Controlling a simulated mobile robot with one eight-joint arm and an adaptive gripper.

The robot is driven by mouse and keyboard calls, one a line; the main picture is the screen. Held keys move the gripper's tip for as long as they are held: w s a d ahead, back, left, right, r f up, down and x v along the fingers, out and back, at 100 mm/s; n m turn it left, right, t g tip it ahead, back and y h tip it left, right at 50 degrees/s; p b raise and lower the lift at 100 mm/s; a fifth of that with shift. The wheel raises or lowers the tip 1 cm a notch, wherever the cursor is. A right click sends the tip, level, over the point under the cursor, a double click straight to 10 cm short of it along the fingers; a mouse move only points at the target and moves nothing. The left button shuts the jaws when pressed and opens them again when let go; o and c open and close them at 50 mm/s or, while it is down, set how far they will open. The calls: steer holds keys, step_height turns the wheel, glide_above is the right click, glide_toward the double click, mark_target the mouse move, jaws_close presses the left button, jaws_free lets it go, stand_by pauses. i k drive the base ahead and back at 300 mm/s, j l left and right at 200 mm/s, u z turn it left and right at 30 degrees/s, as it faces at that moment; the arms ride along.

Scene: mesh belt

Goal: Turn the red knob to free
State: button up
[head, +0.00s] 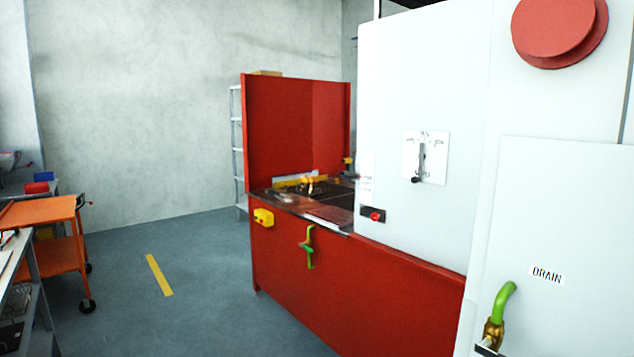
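A small red knob (376,216) sits on a dark box on the front of the white machine housing, just right of the belt opening. It is small in the view, and I cannot read its setting or any marks around it. A white label sheet (367,180) is fixed just above it. My gripper does not show in the head view.
A red-sided machine (350,290) with a dark belt bed carries a yellow box (263,217) and a green handle (308,247). A black lever (421,162) sits on a white plate. A green drain handle (501,302) stands lower right. An orange cart (40,211) is left; floor between is clear.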

mark_target(374, 216)
steer(key=i+j+z, duration=0.4)
steer(key=j, duration=0.25)
steer(key=i+j+z, duration=0.4)
steer(key=j, duration=0.35)
steer(key=i+j+z, duration=0.2)
steer(key=j, duration=0.2)
steer(key=j+z, duration=0.2)
steer(key=j, duration=0.25)
steer(key=i+j+z, duration=0.2)
steer(key=j, duration=0.25)
steer(key=j+z, duration=0.2)
steer(key=j, duration=0.25)
